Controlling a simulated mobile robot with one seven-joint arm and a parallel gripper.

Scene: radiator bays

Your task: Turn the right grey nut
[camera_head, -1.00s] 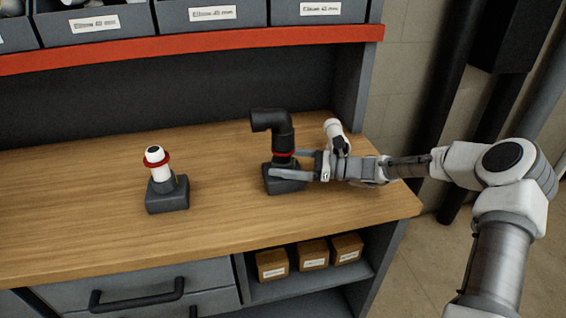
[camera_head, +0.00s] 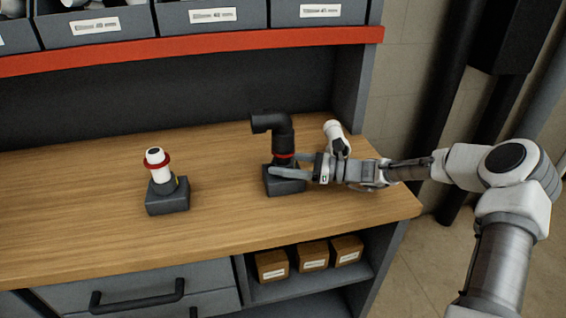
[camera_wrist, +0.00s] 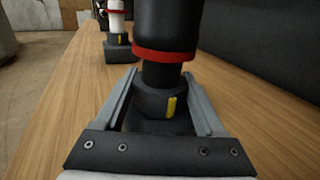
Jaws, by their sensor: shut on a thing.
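The right grey nut (camera_wrist: 155,103) is a dark grey collar with a yellow mark, at the foot of a black elbow pipe (camera_head: 283,140) with a red ring. The pipe stands upright on a dark block (camera_head: 285,187) at the right of the bench. My gripper (camera_wrist: 160,92) is shut on this nut, one finger on each side. In the head view my gripper (camera_head: 284,166) reaches in from the right, and its near finger hides most of the nut. The left fitting (camera_head: 158,170), white with a red ring, stands apart on its own block; it also shows in the wrist view (camera_wrist: 117,25).
A red-edged shelf (camera_head: 200,46) with labelled bins overhangs the back. The bench top (camera_head: 232,200) is clear between the two blocks and in front.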

